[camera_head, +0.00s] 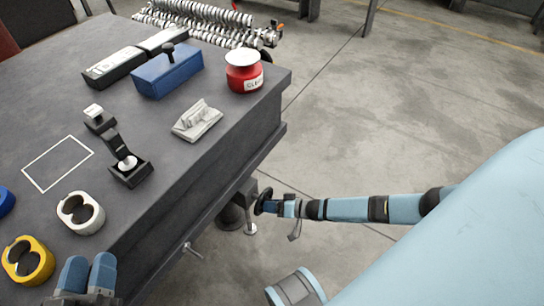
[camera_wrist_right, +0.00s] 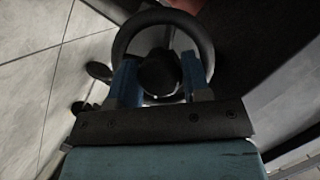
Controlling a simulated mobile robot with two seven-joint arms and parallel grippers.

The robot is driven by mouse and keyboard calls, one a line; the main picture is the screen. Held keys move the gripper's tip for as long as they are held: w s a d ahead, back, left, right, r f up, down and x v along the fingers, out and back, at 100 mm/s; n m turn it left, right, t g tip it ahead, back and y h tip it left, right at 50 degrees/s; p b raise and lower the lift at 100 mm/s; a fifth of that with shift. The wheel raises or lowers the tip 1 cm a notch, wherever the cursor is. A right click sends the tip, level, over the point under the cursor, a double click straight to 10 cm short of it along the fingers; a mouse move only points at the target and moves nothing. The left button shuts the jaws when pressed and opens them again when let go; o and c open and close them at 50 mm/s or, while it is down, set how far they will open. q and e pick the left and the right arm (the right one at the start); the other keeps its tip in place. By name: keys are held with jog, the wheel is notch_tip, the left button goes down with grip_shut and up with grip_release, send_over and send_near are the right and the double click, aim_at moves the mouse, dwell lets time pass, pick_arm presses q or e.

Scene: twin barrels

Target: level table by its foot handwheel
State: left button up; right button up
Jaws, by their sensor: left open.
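The table (camera_head: 205,165) has a dark grey top and side; its near right leg and foot (camera_head: 231,217) show below the edge. The dark round handwheel (camera_head: 264,200) is beside this foot. In the right wrist view the handwheel (camera_wrist_right: 127,38) is a black ring around a dark hub. My right gripper (camera_head: 279,207) is at the wheel; in its wrist view its blue fingers (camera_wrist_right: 158,75) sit on both sides of the hub and appear to touch it.
On the table are a red jar (camera_head: 244,75), a blue box (camera_head: 167,72), a grey block (camera_head: 197,121), a black clamp-like stand (camera_head: 128,170), and white (camera_head: 80,213) and yellow (camera_head: 28,260) twin-hole pieces. Metal shafts (camera_head: 205,20) lie behind.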

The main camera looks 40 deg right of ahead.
jog(key=shift+r+n+h+p, duration=0.1)
jog(key=shift+n+h+p, duration=0.4)
jog(key=shift+p, duration=0.25)
jog(key=shift+n, duration=0.3)
pick_arm(q)
jog(key=shift+a+r+n+y+p, duration=0.3)
jog(key=shift+a+r+y+p, duration=0.4)
jog(key=shift+p, duration=1.2)
pick_arm(e)
jog(key=shift+s+n+t+h, duration=0.1)
jog(key=shift+n+t+h, duration=0.25)
jog(key=shift+n+h, duration=1)
jog(key=shift+n+t+h, duration=0.35)
jog(key=shift+n+h, duration=0.5)
jog(key=shift+n, duration=0.9)
pick_arm(q)
jog(key=shift+a+f, duration=0.1)
jog(key=shift+f, duration=0.2)
pick_arm(e)
jog(key=o, duration=0.7)
jog(key=shift+c, duration=0.2)
